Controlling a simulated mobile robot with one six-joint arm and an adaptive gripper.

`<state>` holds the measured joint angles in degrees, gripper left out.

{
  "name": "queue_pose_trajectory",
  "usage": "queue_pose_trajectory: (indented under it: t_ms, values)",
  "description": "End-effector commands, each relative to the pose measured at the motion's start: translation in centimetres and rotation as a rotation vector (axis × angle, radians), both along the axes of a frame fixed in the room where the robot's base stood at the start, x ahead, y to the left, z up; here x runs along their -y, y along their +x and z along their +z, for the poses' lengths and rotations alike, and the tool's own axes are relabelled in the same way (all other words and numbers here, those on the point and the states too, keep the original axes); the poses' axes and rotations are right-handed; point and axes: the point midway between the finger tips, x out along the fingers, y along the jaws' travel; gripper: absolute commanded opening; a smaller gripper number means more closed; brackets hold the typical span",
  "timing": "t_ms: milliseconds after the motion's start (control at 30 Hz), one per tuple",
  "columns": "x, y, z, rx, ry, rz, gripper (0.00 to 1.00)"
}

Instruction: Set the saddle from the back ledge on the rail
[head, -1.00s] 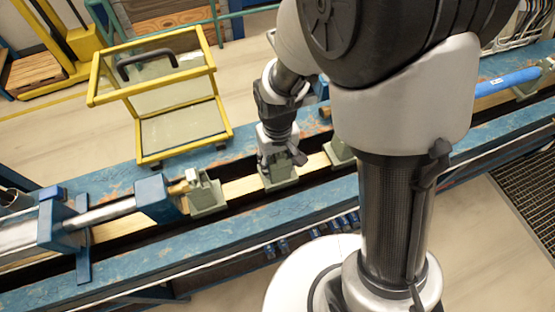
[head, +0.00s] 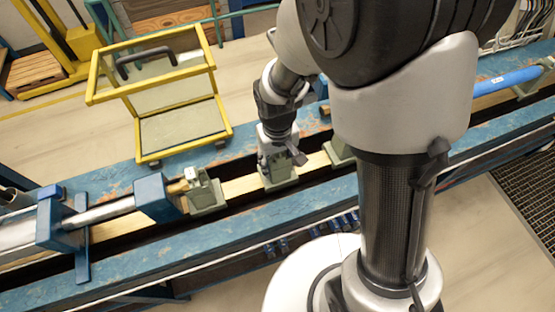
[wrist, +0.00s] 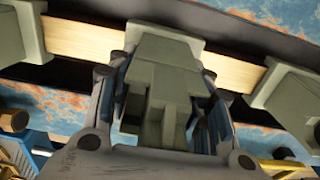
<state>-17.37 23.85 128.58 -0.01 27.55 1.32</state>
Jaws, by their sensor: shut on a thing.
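A grey-green saddle (wrist: 160,85) is between the two fingers of my gripper (wrist: 163,120) in the wrist view. My gripper is shut on it. In the head view the gripper (head: 281,158) points down, and the held saddle (head: 279,177) is at the pale rail (head: 240,187) in the bench channel. It looks level with the rail; whether it bears fully on it I cannot tell. A second saddle (head: 203,192) stands on the rail to the left. A third saddle (head: 338,153) stands to the right, partly behind my arm.
A blue clamp block (head: 157,197) with a metal rod is at the rail's left. A blue cylinder (head: 507,81) lies at the far right.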

Motion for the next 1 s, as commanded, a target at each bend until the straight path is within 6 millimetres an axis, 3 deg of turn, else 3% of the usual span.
queue_pose_trajectory:
  t_ms: [200, 233, 300, 567, 1000]
  values:
    - [-0.02, 0.06, -0.01, 0.002, 0.001, 0.000, 0.00]
    - [-0.02, 0.06, 0.00, 0.002, 0.001, 0.000, 0.48]
    - [-0.02, 0.06, -0.01, 0.002, 0.001, 0.000, 0.52]
    - [-0.01, 0.02, -0.05, 0.001, 0.000, 0.000, 0.70]
    - [0.01, -0.04, 0.42, -0.001, 0.000, 0.000, 0.70]
